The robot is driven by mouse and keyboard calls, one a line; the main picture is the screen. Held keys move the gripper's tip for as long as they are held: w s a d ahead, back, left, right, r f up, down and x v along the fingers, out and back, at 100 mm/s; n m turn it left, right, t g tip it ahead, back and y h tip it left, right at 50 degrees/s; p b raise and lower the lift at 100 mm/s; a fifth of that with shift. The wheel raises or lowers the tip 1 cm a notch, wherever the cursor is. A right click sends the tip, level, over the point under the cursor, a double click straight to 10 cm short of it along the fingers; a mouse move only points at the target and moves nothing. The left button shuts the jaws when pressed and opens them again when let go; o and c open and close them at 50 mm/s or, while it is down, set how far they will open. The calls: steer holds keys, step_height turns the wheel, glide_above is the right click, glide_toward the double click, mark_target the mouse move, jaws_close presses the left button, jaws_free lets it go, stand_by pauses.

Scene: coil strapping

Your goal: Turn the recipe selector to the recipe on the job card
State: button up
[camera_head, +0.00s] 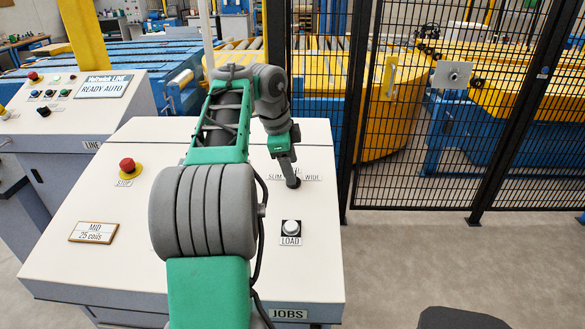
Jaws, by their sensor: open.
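The recipe selector (293,183) is a dark knob on the sloped white console, between labels reading SLIM and WIDE. A label above it is mostly covered by my gripper. My gripper (289,171) is pointed down right at the knob, and its fingers overlap it in this view. It is open; I cannot tell whether the fingers touch the knob or stand around it. The knob's pointer direction is hidden. The job card (93,232) lies at the left of the console and reads MID, 25 coils.
A red stop button (127,165) sits at the console's upper left, and a white LOAD button (291,227) below the selector. A second console (60,105) with a READY AUTO display stands at left. A black mesh fence (440,120) stands behind and right.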

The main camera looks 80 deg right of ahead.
steer(key=p+v, duration=0.2)
steer(key=v, duration=0.3)
steer(key=shift+r, duration=0.1)
